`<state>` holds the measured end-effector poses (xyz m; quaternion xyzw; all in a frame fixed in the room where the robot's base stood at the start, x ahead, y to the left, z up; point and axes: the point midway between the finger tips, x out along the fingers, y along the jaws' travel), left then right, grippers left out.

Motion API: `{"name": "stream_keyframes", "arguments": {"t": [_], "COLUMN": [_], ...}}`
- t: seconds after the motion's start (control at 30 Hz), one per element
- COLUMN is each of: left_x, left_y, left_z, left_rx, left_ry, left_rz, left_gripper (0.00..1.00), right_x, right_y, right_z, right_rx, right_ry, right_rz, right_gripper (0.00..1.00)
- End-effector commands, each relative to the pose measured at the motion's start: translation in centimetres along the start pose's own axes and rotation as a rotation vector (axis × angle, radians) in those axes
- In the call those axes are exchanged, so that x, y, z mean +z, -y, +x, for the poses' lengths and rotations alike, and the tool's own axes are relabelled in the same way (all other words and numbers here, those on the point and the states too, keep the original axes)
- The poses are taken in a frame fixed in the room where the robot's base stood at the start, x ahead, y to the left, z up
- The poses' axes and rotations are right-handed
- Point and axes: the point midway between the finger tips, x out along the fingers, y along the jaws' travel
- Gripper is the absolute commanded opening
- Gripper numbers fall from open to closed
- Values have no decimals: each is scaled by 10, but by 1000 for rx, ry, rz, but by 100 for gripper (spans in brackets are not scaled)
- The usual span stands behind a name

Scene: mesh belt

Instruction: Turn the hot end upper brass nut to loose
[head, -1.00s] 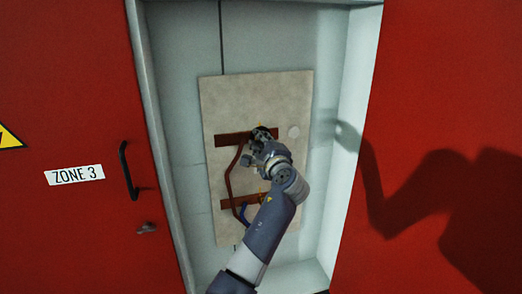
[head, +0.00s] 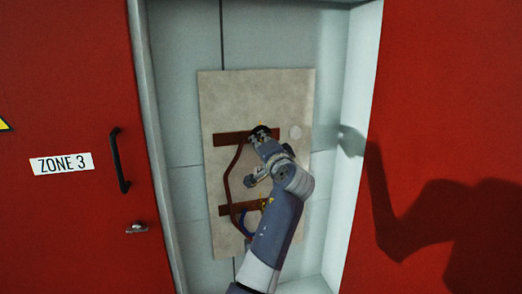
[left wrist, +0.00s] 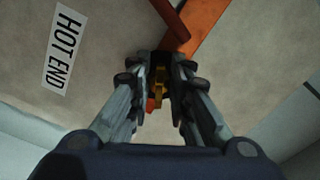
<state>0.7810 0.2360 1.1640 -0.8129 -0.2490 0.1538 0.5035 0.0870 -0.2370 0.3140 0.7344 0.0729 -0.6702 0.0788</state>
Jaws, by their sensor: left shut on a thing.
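My left gripper (head: 259,134) is at the upper red-brown bracket (head: 226,139) on a pale board, and its arm hides most of the fitting there. In the left wrist view the fingers of my left gripper (left wrist: 160,66) are closed around a yellow brass nut (left wrist: 158,91), which shows only in the narrow gap between them. A small orange-red part shows just below the brass. A "HOT END" label (left wrist: 64,48) lies to the left of the fingers. My right gripper is in neither view.
The pale board (head: 250,95) is mounted inside a grey cabinet recess. A bent red-brown pipe (head: 227,179) joins the upper bracket to a lower bracket (head: 227,210) with a blue part (head: 243,222). Red panels flank the recess; the left has a black handle (head: 119,160).

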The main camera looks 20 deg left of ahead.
Motion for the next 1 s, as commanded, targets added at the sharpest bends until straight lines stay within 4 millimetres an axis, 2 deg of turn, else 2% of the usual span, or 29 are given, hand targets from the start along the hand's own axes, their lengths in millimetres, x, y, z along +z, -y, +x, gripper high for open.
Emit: {"name": "stream_keyframes", "arguments": {"t": [0.2, 0.7, 0.73, 0.77, 1.0], "left_x": [1, 1, 1, 1, 0], "left_y": [-3, -3, -3, -3, -2], "left_z": [0, 0, 0, 0, 0], "left_rx": [3, 4, 4, 4, 2], "left_ry": [2, 2, 2, 2, 1], "left_rz": [-61, -78, -77, -77, -77], "left_gripper": [0, 0, 21, 27, 27], "right_x": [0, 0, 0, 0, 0], "right_y": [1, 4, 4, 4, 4], "right_z": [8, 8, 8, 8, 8], "right_rx": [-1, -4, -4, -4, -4], "right_ry": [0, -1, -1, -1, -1], "right_rz": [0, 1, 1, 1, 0], "right_gripper": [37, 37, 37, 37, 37]}}
